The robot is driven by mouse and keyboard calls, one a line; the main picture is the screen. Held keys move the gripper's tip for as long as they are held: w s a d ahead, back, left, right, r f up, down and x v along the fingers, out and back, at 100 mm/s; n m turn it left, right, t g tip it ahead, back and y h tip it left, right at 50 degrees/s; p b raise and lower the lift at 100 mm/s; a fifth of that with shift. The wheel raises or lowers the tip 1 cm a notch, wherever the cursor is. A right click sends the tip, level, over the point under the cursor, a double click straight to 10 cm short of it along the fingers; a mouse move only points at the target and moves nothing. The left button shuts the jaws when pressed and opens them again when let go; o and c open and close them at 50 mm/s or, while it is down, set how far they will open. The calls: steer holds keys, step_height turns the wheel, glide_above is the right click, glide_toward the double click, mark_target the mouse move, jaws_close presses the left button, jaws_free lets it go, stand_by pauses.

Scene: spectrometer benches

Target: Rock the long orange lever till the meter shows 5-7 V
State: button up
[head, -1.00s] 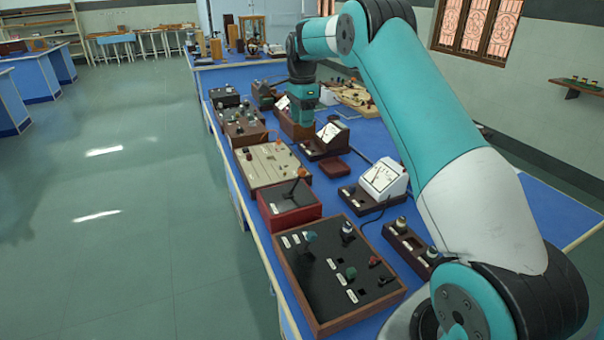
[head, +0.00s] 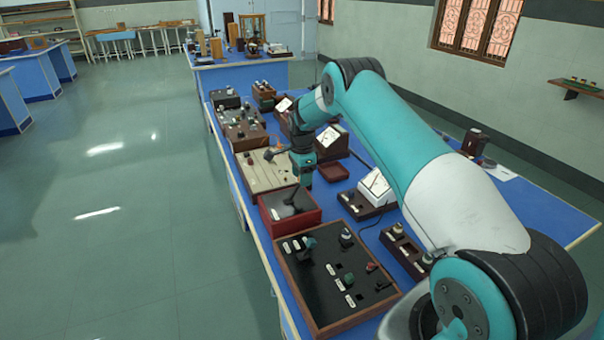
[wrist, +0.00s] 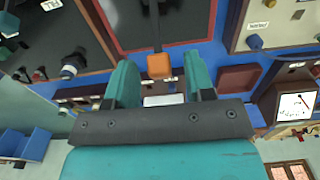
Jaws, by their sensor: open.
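The long lever has a dark shaft (head: 291,198) rising from a red-sided box (head: 272,212); its orange knob (wrist: 159,66) shows in the wrist view, between my fingers and apart from both as far as I can tell. My gripper (head: 300,177) is over this box, and its open teal fingers (wrist: 158,80) stand either side of the knob. In the head view my gripper hides the knob. A white meter (head: 375,187) stands right of the box; its needle is too small to read. Another meter face (wrist: 297,105) shows at the right of the wrist view.
A black panel with knobs (head: 335,285) lies nearer than the red box, and a cream board (head: 262,172) lies beyond it. A small brown block (head: 333,171) and wooden-cased meter (head: 331,142) are to the right. The floor at left is clear.

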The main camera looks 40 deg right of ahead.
steer(key=shift+f, duration=0.35)
jaws_close()
